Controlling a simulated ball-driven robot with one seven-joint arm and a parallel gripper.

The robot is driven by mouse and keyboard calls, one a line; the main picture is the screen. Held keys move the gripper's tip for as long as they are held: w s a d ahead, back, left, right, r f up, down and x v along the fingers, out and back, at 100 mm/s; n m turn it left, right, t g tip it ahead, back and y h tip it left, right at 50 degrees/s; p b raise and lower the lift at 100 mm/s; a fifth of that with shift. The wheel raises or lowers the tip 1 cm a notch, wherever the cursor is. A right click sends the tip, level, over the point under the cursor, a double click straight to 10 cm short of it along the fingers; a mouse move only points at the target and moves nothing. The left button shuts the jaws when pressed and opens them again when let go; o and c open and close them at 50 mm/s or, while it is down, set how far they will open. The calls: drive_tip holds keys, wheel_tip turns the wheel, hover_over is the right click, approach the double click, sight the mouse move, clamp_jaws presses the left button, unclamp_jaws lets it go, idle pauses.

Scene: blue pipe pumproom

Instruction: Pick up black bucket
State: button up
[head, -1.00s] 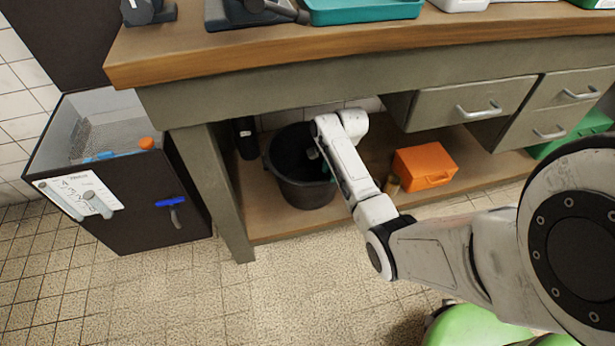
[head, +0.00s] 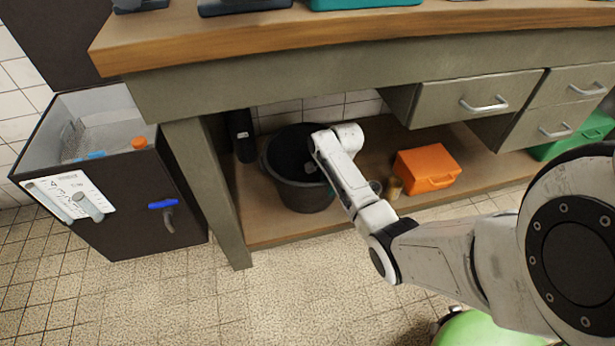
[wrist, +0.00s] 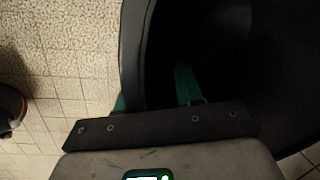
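The black bucket (head: 305,196) stands upright on the wooden lower shelf under the workbench. In the wrist view its dark wall (wrist: 134,45) rises from my gripper (wrist: 153,95), with the bucket's inside to the right. My gripper is open astride the wall. One green fingertip shows outside the wall, and the other stands inside the bucket with a dark gap between it and the wall. In the head view my gripper is at the bucket's right side, mostly hidden by my wrist and the rim.
On the shelf (head: 345,228), an orange case (head: 427,168) and a small tan cylinder (head: 394,188) stand right of the bucket, and a black object (head: 243,137) stands left. The bench top (head: 350,42) overhangs. A bench leg (head: 208,195) and dark bin (head: 130,215) are left.

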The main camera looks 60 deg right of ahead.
drive_tip(key=shift+f, duration=0.25)
idle(0.5)
clamp_jaws()
idle(1.3)
